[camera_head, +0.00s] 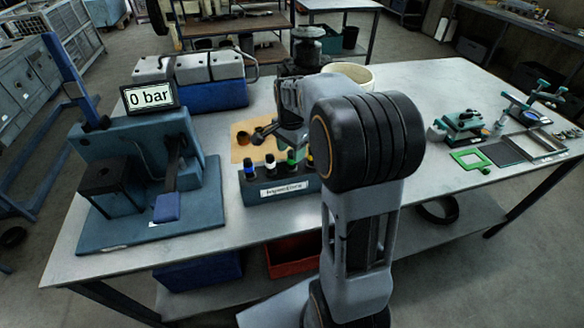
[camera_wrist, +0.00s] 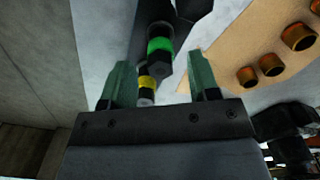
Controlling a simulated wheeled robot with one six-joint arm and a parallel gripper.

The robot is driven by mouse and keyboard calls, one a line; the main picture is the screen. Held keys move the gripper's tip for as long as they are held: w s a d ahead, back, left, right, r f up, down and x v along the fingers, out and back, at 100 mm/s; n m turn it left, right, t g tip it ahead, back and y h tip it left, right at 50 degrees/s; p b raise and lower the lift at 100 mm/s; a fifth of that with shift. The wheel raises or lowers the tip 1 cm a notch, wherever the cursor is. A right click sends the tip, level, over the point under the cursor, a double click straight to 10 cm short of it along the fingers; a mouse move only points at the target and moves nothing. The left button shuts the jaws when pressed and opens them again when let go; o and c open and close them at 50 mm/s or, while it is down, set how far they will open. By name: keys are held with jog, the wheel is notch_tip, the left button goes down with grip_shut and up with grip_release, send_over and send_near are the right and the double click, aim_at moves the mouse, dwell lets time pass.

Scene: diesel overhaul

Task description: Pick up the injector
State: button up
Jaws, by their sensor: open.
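Several dark injectors with coloured bands stand upright in a row in the blue rack (camera_head: 292,190) labelled "Injectors" in the head view. One has a blue band, one a green band (camera_head: 291,158). My gripper (camera_wrist: 158,75) is open, and my arm hangs over the rack from behind it. In the wrist view, a green-banded injector (camera_wrist: 160,48) shows between and beyond the two green fingers, apart from both. A yellow-banded injector (camera_wrist: 147,84) shows close below it in the picture, partly hidden by the gripper body. Neither finger visibly holds anything.
The blue test stand (camera_head: 135,160) with a "0 bar" display stands left of the rack. A tan board (camera_head: 243,150) with copper-coloured pieces (camera_wrist: 272,65) lies behind the rack. Engine parts on a blue block (camera_head: 213,96) are behind. The table's middle right is clear.

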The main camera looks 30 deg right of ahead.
aim_at(292, 171)
jog(key=shift+d+f+p, duration=0.1)
jog(key=shift+f+p, duration=0.45)
jog(key=shift+f, duration=2.05)
jog(key=shift+c, duration=0.3)
grip_shut()
